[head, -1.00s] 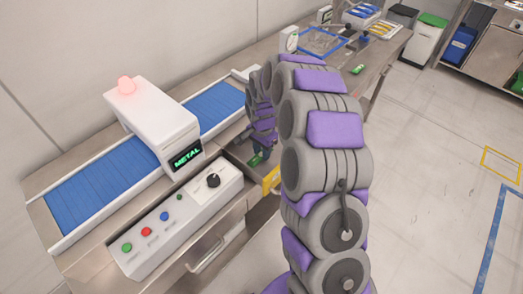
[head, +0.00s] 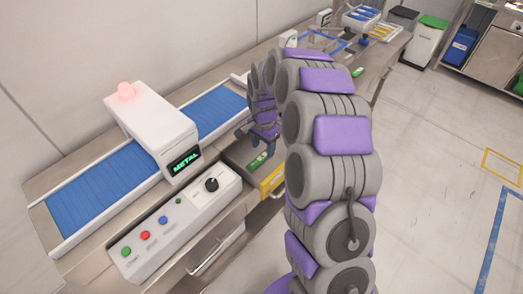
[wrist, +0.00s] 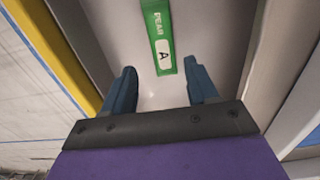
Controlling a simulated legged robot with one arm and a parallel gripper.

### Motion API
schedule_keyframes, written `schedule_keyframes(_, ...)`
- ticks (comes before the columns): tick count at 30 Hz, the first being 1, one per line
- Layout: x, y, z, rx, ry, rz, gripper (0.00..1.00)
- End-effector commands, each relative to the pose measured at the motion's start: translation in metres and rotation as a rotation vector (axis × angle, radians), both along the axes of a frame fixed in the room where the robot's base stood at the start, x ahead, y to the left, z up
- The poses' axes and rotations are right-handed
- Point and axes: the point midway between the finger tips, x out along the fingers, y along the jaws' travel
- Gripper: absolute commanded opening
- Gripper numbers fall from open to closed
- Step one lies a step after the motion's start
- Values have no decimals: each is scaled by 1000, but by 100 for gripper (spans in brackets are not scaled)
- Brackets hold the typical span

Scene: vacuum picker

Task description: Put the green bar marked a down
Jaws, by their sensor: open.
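The green bar marked A (wrist: 158,30) lies flat on a pale surface in the wrist view, its A label end nearest my gripper. My gripper (wrist: 162,84) is open, with its dark blue fingers apart and nothing between them; the bar's near end is just beyond the fingertips. In the head view the green bar (head: 259,160) lies in an open drawer with a yellow front (head: 272,181), just below my gripper (head: 262,145).
A blue conveyor (head: 105,182) runs through a white detector (head: 155,125) reading METAL, with a red-lit lamp on top. A control box (head: 178,222) with buttons stands in front. Another green bar (head: 358,72) lies on the bench farther back. The floor at right is clear.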

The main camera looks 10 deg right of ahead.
Motion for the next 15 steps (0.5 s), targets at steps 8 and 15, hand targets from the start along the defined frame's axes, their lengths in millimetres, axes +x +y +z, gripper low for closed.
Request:
schedule_keyframes(8, 1, 2, 60, -4, -5, -1, 58)
schedule_keyframes(15, 1, 2, 75, -2, -4, 0, 58)
